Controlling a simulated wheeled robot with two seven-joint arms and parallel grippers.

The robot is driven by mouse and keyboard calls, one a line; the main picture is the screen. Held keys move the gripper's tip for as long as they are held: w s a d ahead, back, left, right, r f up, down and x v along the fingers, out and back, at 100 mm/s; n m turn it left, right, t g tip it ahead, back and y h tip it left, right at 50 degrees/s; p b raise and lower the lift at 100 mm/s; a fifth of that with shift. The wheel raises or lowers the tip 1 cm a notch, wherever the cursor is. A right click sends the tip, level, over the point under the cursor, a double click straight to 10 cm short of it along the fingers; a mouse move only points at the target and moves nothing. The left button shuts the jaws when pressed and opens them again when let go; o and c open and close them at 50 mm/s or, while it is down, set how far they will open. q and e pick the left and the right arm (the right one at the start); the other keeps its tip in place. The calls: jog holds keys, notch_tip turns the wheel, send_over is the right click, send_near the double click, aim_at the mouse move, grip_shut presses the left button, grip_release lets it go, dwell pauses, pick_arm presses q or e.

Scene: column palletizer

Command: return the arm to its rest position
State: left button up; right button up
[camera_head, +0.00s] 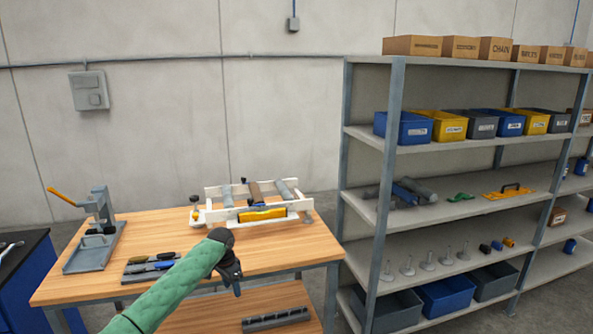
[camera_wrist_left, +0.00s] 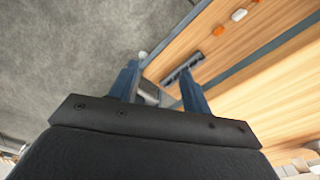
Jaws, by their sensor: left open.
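My left arm, in a green sleeve, reaches in from the lower left in the head view. Its black gripper (camera_head: 233,273) hangs over the front edge of the wooden workbench (camera_head: 283,251), pointing down. In the left wrist view the two blue-grey fingers of the gripper (camera_wrist_left: 164,92) are spread apart. I see nothing held between them. Beyond the fingertips the wrist view shows the grey floor and the bench's wooden boards. My right gripper is in neither view.
A white wooden frame with rollers (camera_head: 262,213) sits at the back of the bench. A grey press (camera_head: 98,240) and hand tools (camera_head: 150,267) lie to the left. A dark rack (camera_head: 275,319) rests on the lower shelf. Tall shelving (camera_head: 395,150) with bins stands right.

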pick_arm(q)
jog(key=s+d+f+n, duration=0.1)
jog(key=s+d+f, duration=0.1)
jog(key=s+f, duration=0.8)
jog(key=s+d+f+n+t+h, duration=0.15)
jog(key=s+f, duration=0.55)
jog(key=f, duration=0.8)
jog(key=s+d+f+n+g+y, duration=0.1)
jog(key=s+d+f, duration=0.1)
jog(key=s+f, duration=0.8)
jog(key=s+a+f+n, duration=0.1)
jog(key=s+f, duration=0.6)
jog(key=s, duration=0.5)
jog(key=s+f+n, duration=0.1)
jog(key=s+f, duration=0.6)
jog(key=s, duration=0.6)
jog(key=s+a+f+n+b, duration=0.1)
jog(key=s+f, duration=0.5)
jog(key=s, duration=0.6)
jog(key=shift+s+a+f+t+y, duration=0.2)
jog(key=shift+a+f+t+y, duration=0.15)
jog(key=shift+f+y, duration=0.1)
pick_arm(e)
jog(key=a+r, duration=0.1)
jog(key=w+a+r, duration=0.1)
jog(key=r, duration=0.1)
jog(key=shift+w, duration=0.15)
pick_arm(q)
jog(key=shift+r, duration=0.1)
